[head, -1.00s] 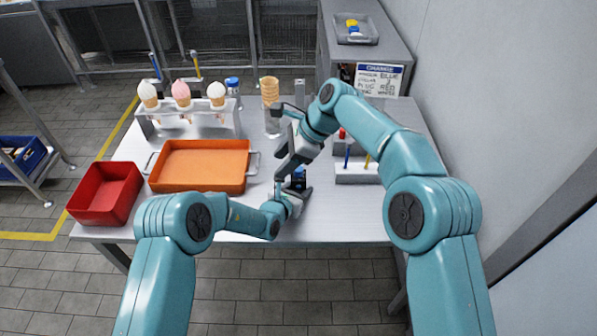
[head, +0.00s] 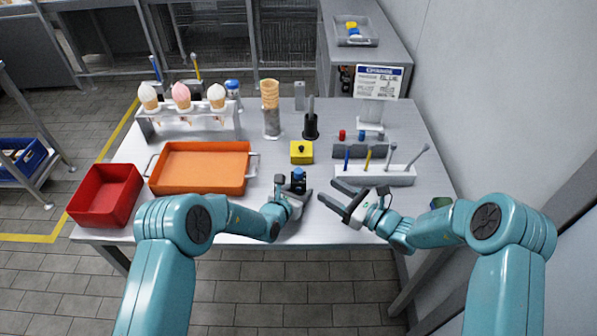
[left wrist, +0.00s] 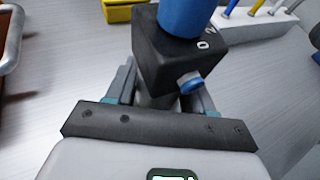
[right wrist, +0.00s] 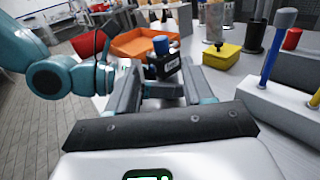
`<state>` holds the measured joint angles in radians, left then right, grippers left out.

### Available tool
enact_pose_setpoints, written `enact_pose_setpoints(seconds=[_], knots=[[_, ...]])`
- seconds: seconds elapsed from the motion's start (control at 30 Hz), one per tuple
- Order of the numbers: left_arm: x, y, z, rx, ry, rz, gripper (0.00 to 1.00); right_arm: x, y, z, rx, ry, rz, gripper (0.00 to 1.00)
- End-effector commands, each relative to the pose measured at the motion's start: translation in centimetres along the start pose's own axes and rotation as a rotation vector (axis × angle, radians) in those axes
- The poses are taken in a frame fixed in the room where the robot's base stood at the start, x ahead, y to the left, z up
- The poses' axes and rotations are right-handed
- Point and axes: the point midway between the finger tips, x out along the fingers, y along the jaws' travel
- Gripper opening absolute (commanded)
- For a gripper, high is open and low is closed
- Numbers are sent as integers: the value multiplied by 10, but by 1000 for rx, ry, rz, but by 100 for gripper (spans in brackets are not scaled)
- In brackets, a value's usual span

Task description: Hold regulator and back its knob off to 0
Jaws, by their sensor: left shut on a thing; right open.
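The regulator (head: 298,186) is a small black block with a blue knob (head: 299,173) on top, near the table's front middle. My left gripper (head: 297,198) is shut on its lower part. In the left wrist view the black body (left wrist: 165,62) is upright between the fingers, with white marks 0 and 2 by the blue knob (left wrist: 183,14) and a blue-tipped side stub (left wrist: 190,83). My right gripper (head: 331,191) is open and empty, low to the right of the regulator, fingers pointing left. In the right wrist view the regulator (right wrist: 166,68) stands beyond the fingertips. The knob's setting is unclear.
An orange tray (head: 158,182) and a red bin (head: 82,213) stand left. A yellow block (head: 301,156) sits behind the regulator. A white holder (head: 400,179) with several tools is behind the right gripper. Cones in a rack (head: 190,128) stand at the back. The table's front right is mostly clear.

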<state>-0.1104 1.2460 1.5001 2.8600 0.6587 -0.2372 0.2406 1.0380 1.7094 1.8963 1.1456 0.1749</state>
Motion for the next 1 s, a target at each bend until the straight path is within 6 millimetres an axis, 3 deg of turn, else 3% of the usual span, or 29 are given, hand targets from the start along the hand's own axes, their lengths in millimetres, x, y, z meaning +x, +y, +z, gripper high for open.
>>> enact_pose_setpoints(seconds=[0.17, 0.4, 0.6, 1.0], knots=[[0, 0, 1, 0, -2, 1, 14, 26, 0, -1, 0, 0, 2, 52], [0, 0, 1, 0, -2, 1, 14, 79, 0, -1, -2, 0, 3, 52], [0, 0, 1, 0, -2, 1, 14, 108, 0, 0, -2, 0, 2, 52], [0, 0, 1, 0, -2, 1, 14, 117, 0, 0, 0, 0, 0, 52]])
